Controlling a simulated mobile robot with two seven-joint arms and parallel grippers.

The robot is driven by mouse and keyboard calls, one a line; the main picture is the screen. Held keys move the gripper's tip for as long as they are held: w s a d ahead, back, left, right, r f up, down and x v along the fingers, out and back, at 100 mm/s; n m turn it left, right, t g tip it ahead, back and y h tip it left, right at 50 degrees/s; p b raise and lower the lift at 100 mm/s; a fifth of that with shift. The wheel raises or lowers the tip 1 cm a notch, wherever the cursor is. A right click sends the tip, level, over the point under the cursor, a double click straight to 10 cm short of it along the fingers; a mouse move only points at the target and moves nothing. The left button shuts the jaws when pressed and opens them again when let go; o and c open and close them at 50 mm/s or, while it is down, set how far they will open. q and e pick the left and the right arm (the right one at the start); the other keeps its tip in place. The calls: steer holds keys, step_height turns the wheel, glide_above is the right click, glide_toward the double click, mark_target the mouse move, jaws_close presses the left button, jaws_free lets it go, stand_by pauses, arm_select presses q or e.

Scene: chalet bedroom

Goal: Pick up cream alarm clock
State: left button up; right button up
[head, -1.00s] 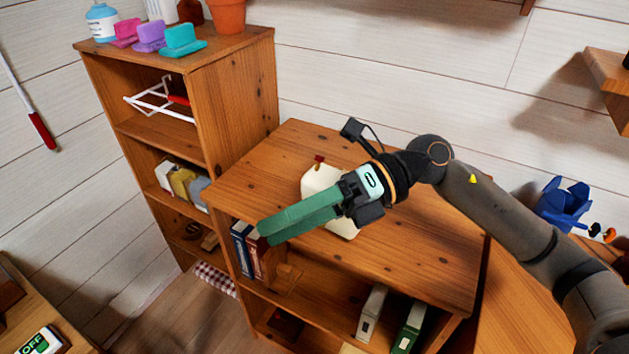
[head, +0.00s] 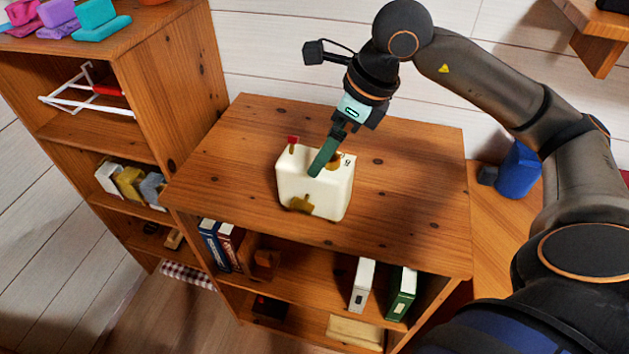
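The cream alarm clock (head: 312,200) is a boxy cream block with a small red knob on top and gold-brown marks. It stands upright on the wooden shelf top (head: 400,190). My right gripper (head: 317,172) reaches in from the right, with its green fingers pointing down over the clock. The fingers hide part of the clock's top and overlap it in the picture. I cannot tell whether they touch it. The fingers line up from this angle, so their gap is hidden. My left gripper is not in view.
A taller bookcase (head: 175,70) stands at the left with colored items on top. Books (head: 362,285) sit in the shelf below the clock. A blue object (head: 520,170) is at the right, and a wall shelf (head: 590,35) juts out at the upper right. The shelf top around the clock is clear.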

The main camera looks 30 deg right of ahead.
mark_target(315, 185)
steer(key=x, duration=0.6)
steer(key=shift+w+p, duration=0.1)
steer(key=shift+p, duration=0.25)
steer(key=shift+r, duration=0.1)
steer(key=c, duration=1.5)
steer(key=shift+c, duration=0.3)
steer(key=shift+r, duration=0.15)
